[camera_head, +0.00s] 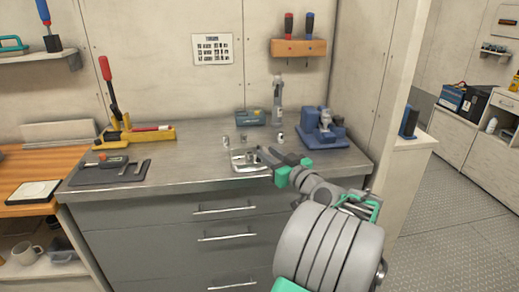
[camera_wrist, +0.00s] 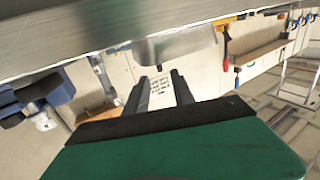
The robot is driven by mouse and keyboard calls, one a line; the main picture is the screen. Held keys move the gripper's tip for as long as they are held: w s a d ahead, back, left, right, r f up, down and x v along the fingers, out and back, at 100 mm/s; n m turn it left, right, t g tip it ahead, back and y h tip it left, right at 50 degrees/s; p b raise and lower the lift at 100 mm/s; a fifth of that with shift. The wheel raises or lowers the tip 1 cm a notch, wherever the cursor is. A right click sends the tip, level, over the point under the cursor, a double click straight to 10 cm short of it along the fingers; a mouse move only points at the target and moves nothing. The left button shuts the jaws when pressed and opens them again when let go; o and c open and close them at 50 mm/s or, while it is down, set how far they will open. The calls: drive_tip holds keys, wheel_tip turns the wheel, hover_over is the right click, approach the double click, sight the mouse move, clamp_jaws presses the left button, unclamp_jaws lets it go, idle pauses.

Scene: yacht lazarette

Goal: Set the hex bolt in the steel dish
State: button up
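The steel dish (camera_head: 236,167) is a shallow shiny tray near the front of the grey counter in the head view. My gripper (camera_head: 262,155) is low at the dish's right side. A small grey metal piece (camera_head: 251,156) shows at the dish by the fingertips; it may be the hex bolt, but it is too small to be sure. In the wrist view, my gripper (camera_wrist: 158,78) has its two dark fingers apart, with the wall visible between them. A rounded silvery shape (camera_wrist: 185,42) shows just beyond the fingertips, under the tilted counter surface.
Small metal pieces (camera_head: 226,141) stand behind the dish. A blue vise-like tool (camera_head: 323,132) is to the right. A yellow tool with a red handle (camera_head: 148,134) is left.

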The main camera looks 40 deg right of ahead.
drive_tip(key=s+a, duration=0.1)
drive_tip(key=s, duration=0.5)
drive_tip(key=shift+s, duration=0.1)
idle(1.1)
